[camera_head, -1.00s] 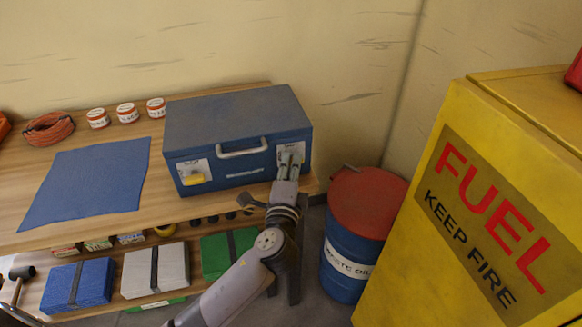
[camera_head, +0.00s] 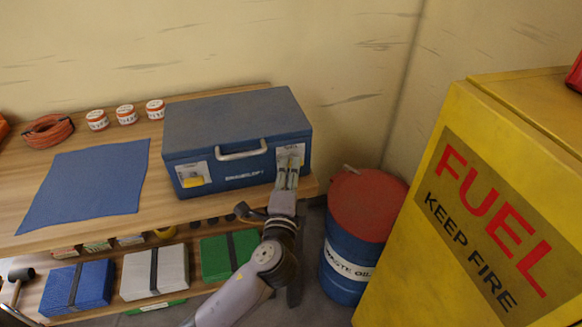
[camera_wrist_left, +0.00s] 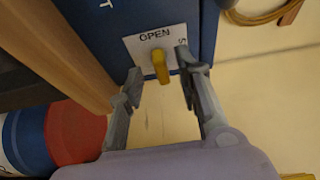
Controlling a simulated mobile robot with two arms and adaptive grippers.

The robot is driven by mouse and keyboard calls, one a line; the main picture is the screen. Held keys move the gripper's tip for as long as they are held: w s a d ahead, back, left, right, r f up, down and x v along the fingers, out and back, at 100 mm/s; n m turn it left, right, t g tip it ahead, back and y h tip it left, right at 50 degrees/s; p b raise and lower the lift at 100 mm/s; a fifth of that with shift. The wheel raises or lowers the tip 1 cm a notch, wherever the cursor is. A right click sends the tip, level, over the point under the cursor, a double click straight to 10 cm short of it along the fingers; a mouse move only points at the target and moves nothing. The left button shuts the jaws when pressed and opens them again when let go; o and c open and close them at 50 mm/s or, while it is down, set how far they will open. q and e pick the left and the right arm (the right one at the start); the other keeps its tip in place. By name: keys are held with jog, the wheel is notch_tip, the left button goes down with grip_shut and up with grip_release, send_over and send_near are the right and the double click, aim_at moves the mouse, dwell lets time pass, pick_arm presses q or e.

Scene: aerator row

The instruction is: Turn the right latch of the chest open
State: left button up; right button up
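The blue chest (camera_head: 235,125) stands closed on the wooden bench. Its right latch is a yellow handle (camera_wrist_left: 161,67) on a white plate (camera_wrist_left: 140,46) marked OPEN; another word on the plate is partly covered. The handle sits below OPEN in the left wrist view, pointing away from that word. My left gripper (camera_head: 287,178) is in front of the right latch. In the left wrist view its fingers (camera_wrist_left: 159,76) are spread on either side of the handle, with visible gaps. The chest's left latch (camera_head: 194,181) is also yellow. My right gripper is not in view.
A blue drum with a red lid (camera_head: 366,205) stands right of the bench, near my left arm. A yellow fuel cabinet (camera_head: 480,200) fills the right. A blue mat (camera_head: 85,190), several cans and an orange coil (camera_head: 47,131) lie left of the chest. Packs sit on the lower shelf.

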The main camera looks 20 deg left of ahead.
pick_arm(q)
jog(key=v, duration=1)
jog(key=s+a+f+n+g+h, duration=0.1)
jog(key=s+f+g+h, duration=0.2)
jog(key=f, duration=1.5)
jog(key=s+f+n+g, duration=0.15)
jog(key=f+g, duration=0.35)
jog(key=f, duration=1.3)
jog(key=s+a+f+n+g, duration=0.3)
jog(key=s+f+n+g, duration=0.1)
jog(key=s+f, duration=0.95)
jog(key=s+a+f+n+g, duration=0.2)
jog(key=s+f, duration=0.3)
jog(key=s, duration=0.5)
jog(key=s+a+f+n+g, duration=0.2)
jog(key=s+f+n, duration=0.2)
jog(key=s, duration=0.6)
jog(key=shift+s+f+n+g+h, duration=0.2)
jog(key=shift+f+n+g+h, duration=0.15)
jog(key=shift+f, duration=0.35)
jog(key=shift+a, duration=0.1)
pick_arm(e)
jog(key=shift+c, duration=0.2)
